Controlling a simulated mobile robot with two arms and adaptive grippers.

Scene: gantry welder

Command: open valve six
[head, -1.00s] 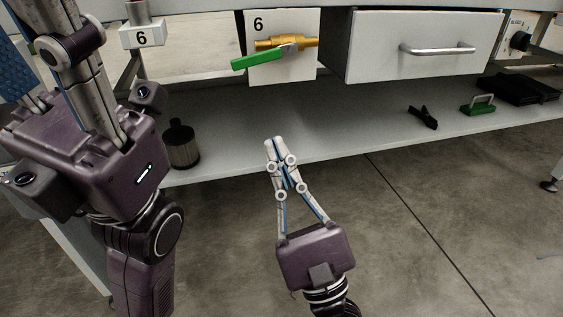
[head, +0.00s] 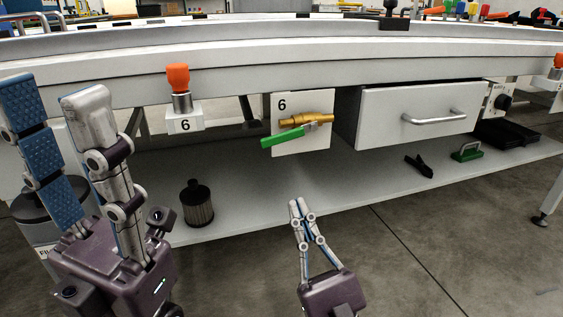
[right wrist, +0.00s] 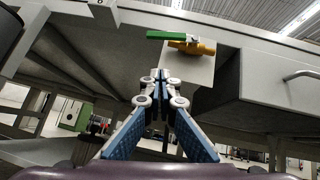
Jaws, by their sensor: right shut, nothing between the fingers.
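Valve six is a brass valve body (head: 307,120) with a green lever handle (head: 283,137), on a white panel (head: 318,146) marked 6 under the bench. The lever slants slightly down to the left, close to the line of the brass body. The handle also shows in the right wrist view (right wrist: 167,35), above my fingers. My right gripper (head: 296,203) is shut and empty, below the valve and apart from it. It also shows shut in the right wrist view (right wrist: 160,75). My left gripper (head: 52,92) has its fingers spread, empty, at the far left.
An orange-topped fitting (head: 178,78) on a block marked 6 stands left of the valve. A drawer (head: 385,120) is close on the right. A dark canister (head: 196,205) stands on the lower shelf (head: 345,188). Open floor lies in front.

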